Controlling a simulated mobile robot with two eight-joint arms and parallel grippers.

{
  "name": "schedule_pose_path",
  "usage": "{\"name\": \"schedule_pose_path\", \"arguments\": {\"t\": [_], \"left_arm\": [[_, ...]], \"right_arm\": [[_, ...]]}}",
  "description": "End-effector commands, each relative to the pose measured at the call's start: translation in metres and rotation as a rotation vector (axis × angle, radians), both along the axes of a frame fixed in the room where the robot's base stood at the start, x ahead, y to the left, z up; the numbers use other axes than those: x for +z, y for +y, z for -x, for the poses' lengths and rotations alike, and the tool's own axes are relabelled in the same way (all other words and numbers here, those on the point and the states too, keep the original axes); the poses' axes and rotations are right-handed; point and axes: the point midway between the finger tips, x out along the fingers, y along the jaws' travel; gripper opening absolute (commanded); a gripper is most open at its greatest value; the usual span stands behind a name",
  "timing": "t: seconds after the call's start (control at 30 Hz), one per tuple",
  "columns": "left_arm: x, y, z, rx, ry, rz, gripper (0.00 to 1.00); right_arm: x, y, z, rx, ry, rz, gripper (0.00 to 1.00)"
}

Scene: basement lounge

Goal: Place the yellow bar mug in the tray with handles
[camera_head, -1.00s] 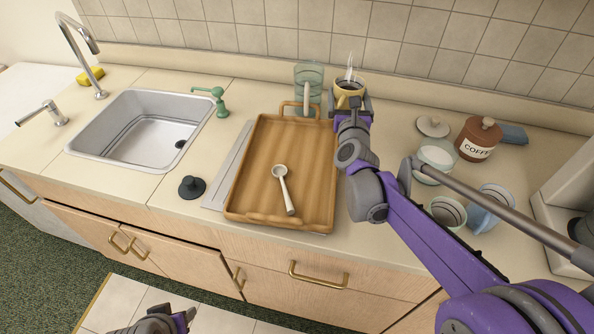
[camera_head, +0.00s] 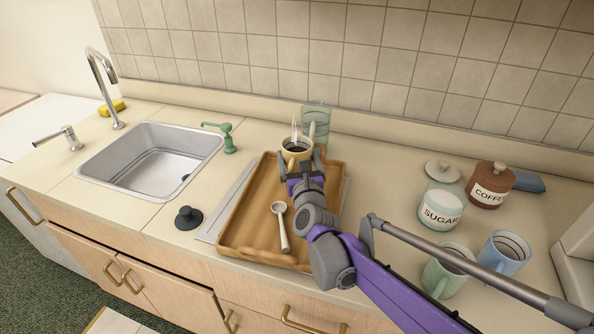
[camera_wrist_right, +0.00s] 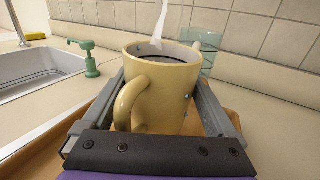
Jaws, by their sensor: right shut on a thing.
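The yellow bar mug (camera_head: 297,148) is upright and holds a dark drink with steam rising. My right gripper (camera_head: 297,166) is shut on it, over the far part of the wooden tray with handles (camera_head: 238,232). The mug (camera_wrist_right: 165,88) also shows in the right wrist view between both fingers of the gripper (camera_wrist_right: 165,105), its handle facing the camera. I cannot tell whether its base touches the tray. My left gripper is not in view now.
A greenish glass (camera_head: 317,117) stands just behind the mug. The sink (camera_head: 150,158) and black stopper (camera_head: 189,217) are left. Sugar jar (camera_head: 441,206), coffee jar (camera_head: 490,184), green mug (camera_head: 446,272) and blue mug (camera_head: 506,252) stand right.

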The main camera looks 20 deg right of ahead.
Motion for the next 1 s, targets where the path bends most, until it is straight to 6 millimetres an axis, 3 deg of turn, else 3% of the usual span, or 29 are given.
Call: {"name": "schedule_pose_path", "arguments": {"t": [0.23,0.6,0.63,0.67,1.0], "left_arm": [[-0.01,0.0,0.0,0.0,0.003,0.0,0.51],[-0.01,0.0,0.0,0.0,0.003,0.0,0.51],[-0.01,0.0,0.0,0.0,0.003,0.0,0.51],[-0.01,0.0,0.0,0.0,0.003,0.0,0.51],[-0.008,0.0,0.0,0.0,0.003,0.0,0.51]], "right_arm": [[-0.032,0.0,0.0,-0.001,-0.001,0.0,0.0],[-0.036,0.0,0.0,-0.001,-0.001,0.0,0.0],[-0.037,0.0,0.0,0.0,0.0,0.0,0.94],[-0.036,0.0,0.0,0.0,0.0,0.0,1.0],[-0.032,0.0,0.002,0.0,0.0,0.0,1.0]]}}
